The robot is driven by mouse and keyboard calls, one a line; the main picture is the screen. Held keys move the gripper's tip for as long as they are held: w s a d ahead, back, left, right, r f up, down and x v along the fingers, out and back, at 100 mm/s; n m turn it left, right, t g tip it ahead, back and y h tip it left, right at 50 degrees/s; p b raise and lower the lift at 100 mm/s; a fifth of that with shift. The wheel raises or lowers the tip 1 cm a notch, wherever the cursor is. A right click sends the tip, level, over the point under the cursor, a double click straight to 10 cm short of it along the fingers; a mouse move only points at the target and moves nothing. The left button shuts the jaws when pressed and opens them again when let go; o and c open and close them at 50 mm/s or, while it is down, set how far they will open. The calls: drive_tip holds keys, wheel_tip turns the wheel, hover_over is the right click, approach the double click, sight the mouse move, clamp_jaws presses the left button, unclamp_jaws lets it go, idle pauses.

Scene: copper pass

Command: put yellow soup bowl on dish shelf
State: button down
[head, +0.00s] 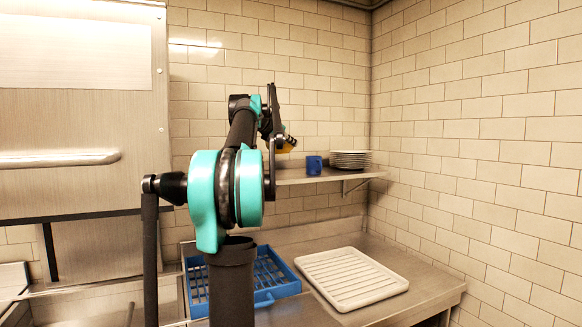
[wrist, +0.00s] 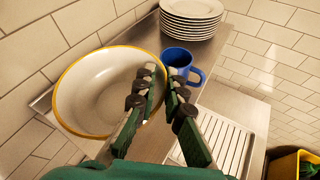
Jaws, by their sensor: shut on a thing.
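The yellow soup bowl (wrist: 95,90) is white inside with a yellow rim, and fills the left of the wrist view. My gripper (wrist: 158,76) is shut on the right side of its rim. In the head view my gripper (head: 283,139) is at the dish shelf (head: 315,178), left of the blue mug, and only a small yellow part of the bowl (head: 288,147) shows. The metal shelf (wrist: 138,36) lies below the bowl in the wrist view. I cannot tell whether the bowl touches it.
A blue mug (head: 314,165) and a stack of white plates (head: 350,159) stand on the shelf to the right. Below are a blue rack (head: 286,291) and a white ribbed tray (head: 350,279) on the counter. A tiled wall backs the shelf.

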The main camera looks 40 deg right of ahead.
wheel_tip(320, 180, down, 9)
drive_tip(key=shift+f, duration=0.1)
idle(0.4)
drive_tip(key=c, duration=1.6)
unclamp_jaws()
drive_tip(key=v, duration=1.2)
drive_tip(key=shift+s, duration=0.1)
